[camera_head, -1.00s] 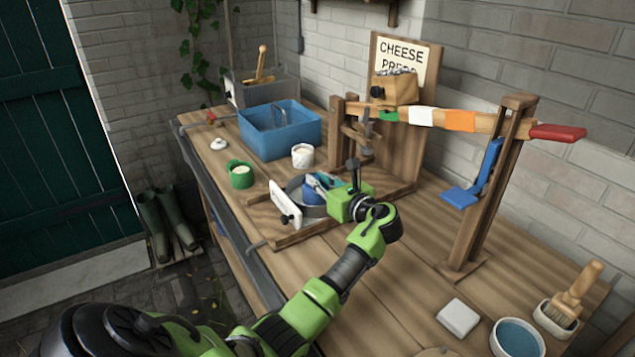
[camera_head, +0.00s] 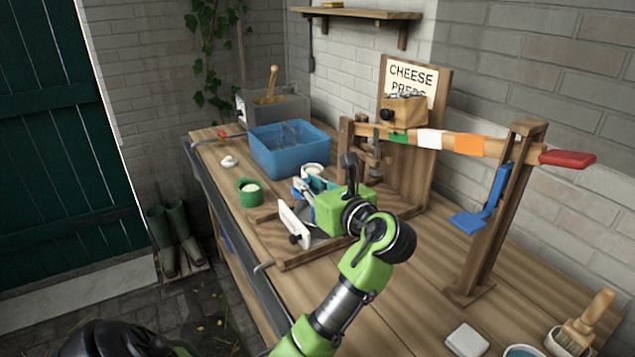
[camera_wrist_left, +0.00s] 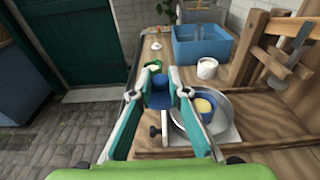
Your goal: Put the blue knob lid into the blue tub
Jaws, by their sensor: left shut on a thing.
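The blue knob lid (camera_wrist_left: 158,93) is held between the fingers of my left gripper (camera_wrist_left: 160,84) in the left wrist view. The gripper is shut on it, and the fingers hide part of its sides. In the head view my left gripper (camera_head: 305,188) is above the press area, and the lid is mostly hidden there. The open blue tub (camera_head: 287,152) stands farther back on the bench, beyond the gripper. It also shows in the left wrist view (camera_wrist_left: 203,52), behind and right of the lid. My right gripper is not in view.
A small white lid (camera_head: 228,161) lies left of the tub. A metal pan (camera_wrist_left: 222,121) holds a blue-rimmed pot with yellow contents (camera_wrist_left: 205,105). The wooden press (camera_head: 495,210) rises right.

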